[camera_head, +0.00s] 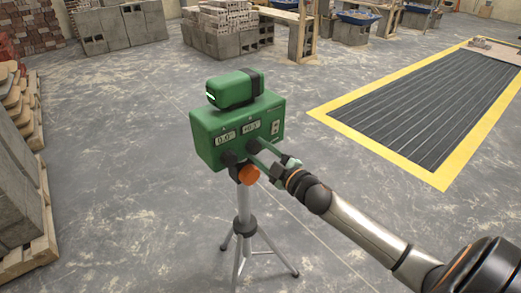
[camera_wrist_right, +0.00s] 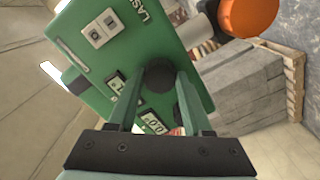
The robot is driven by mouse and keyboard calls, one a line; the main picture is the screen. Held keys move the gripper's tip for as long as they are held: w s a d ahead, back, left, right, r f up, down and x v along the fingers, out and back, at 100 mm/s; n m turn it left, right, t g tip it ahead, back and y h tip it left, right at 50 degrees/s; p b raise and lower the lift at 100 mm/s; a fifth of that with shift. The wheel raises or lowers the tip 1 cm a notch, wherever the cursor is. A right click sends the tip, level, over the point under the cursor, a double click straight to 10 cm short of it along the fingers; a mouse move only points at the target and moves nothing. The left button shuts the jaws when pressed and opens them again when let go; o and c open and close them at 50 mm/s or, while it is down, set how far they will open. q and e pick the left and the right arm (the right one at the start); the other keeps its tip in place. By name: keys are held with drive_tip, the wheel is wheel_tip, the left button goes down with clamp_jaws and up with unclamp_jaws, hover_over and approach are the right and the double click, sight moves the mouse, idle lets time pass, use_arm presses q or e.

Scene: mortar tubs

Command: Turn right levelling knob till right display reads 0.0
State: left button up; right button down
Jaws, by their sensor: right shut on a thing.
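A green laser level (camera_head: 205,148) sits on a tripod (camera_head: 244,208). Its left display (camera_head: 226,137) reads 0.0°. Its right display (camera_head: 251,128) seems to read about +0.5, in small blurred digits. The dark left levelling knob (camera_head: 229,158) is on the front below the left display. My right gripper (camera_head: 256,151) reaches the front face from the right and is shut on the right levelling knob. In the right wrist view this black knob (camera_wrist_right: 158,75) shows between the two green fingers. My left gripper is not in view.
An orange tripod knob (camera_head: 249,175) sits just below the level, close to my right fingers. Pallets with stacked slabs (camera_head: 20,190) stand at the left. A yellow-edged dark mat (camera_head: 430,110) lies at the right. Block stacks (camera_head: 228,35) are behind, with open concrete floor around the tripod.

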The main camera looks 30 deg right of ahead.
drive_tip(key=shift+n, duration=0.6)
drive_tip(key=shift+c, duration=1.6)
unclamp_jaws()
drive_tip(key=shift+s, duration=0.1)
drive_tip(key=s+d, duration=0.1)
drive_tip(key=s, duration=1.1)
drive_tip(key=shift+s+b, duration=0.15)
drive_tip(key=shift+b, duration=0.3)
